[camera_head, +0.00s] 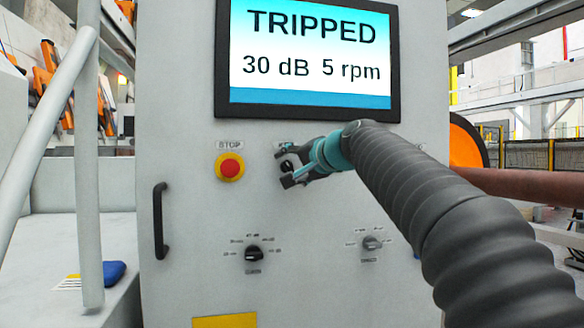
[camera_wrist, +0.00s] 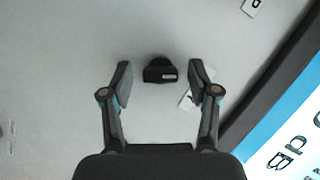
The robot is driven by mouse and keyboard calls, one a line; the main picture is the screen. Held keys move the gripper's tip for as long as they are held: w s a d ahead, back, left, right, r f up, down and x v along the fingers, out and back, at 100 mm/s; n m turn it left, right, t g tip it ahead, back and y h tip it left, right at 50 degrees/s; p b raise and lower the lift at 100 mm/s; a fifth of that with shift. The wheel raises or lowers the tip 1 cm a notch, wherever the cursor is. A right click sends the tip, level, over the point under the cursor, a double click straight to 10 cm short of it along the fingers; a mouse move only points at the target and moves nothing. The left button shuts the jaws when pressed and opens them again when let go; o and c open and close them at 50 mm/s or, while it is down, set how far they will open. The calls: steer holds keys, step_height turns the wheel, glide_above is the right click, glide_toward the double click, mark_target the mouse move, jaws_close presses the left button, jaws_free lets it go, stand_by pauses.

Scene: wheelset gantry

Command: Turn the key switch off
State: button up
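The key switch (camera_wrist: 160,70) is a small black knob with a pale mark on the grey cabinet panel. In the wrist view it sits between the two fingertips, slightly beyond them, with a gap on each side. My gripper (camera_wrist: 159,82) is open and faces the panel. In the head view my gripper (camera_head: 285,174) is at the panel, right of the stop button, and the key switch (camera_head: 287,166) is partly hidden by the fingers. A small label beside the switch is partly covered by a finger.
A red stop button (camera_head: 230,167) on a yellow base is left of the switch. A screen (camera_head: 310,55) reading "TRIPPED", 30 dB, 5 rpm is above. Two rotary knobs, black (camera_head: 253,254) and grey (camera_head: 371,243), are below. A black handle (camera_head: 160,221) and a railing (camera_head: 90,180) are at left.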

steer(key=v, duration=1.2)
stand_by(0.4)
steer(key=s+d+f+n+g+h, duration=0.1)
steer(key=s+d+f+g+h, duration=0.1)
steer(key=f, duration=0.9)
steer(key=s+d+f+n+g+h, duration=0.1)
steer(key=d+f+g+h, duration=0.15)
steer(key=f, duration=0.75)
steer(key=s+d+f+n+g+h, duration=0.1)
steer(key=s+d+f, duration=0.3)
steer(key=s+f, duration=0.8)
steer(key=s+d+f+n+g+h, duration=0.1)
steer(key=s+d+f+n+h, duration=0.1)
steer(key=s+f, duration=0.9)
steer(key=shift+s+d+f+g+h, duration=0.35)
steer(key=shift+s+d+h, duration=0.5)
steer(key=shift+s, duration=0.3)
